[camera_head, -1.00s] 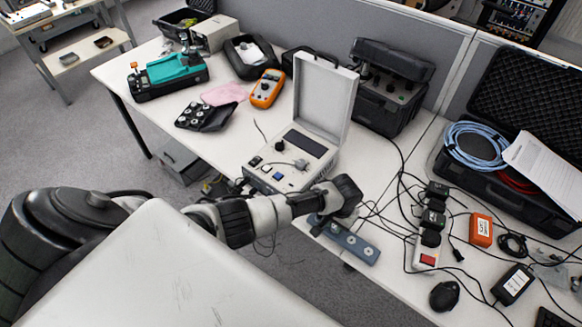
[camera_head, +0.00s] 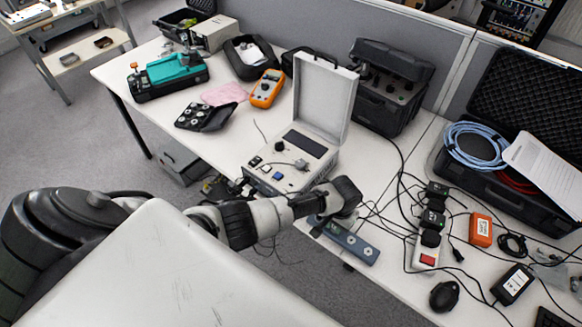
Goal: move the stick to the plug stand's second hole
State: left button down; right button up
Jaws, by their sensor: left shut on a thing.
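The plug stand (camera_head: 352,243) is a blue-grey bar with round holes, lying near the front edge of the white table. My left arm reaches in from the left, and my left gripper (camera_head: 322,221) is low over the left end of the plug stand. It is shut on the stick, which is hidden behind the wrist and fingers. The stand's left part, with some of its holes, is covered by the gripper. I cannot tell whether the stick is in a hole. My right gripper is not in view.
A white instrument case (camera_head: 292,160) with a raised lid stands just behind the gripper. A power strip (camera_head: 426,252) with black plugs and loose cables lies to the right. A black mouse (camera_head: 444,295) and an orange box (camera_head: 481,230) are further right.

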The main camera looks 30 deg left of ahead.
pick_arm(q)
jog(key=shift+f, duration=0.1)
dwell(0.7)
jog(key=c, duration=0.9)
grip_release()
jog(key=shift+a, duration=0.1)
jog(key=shift+r+p, duration=2.55)
jog(key=shift+p, duration=0.1)
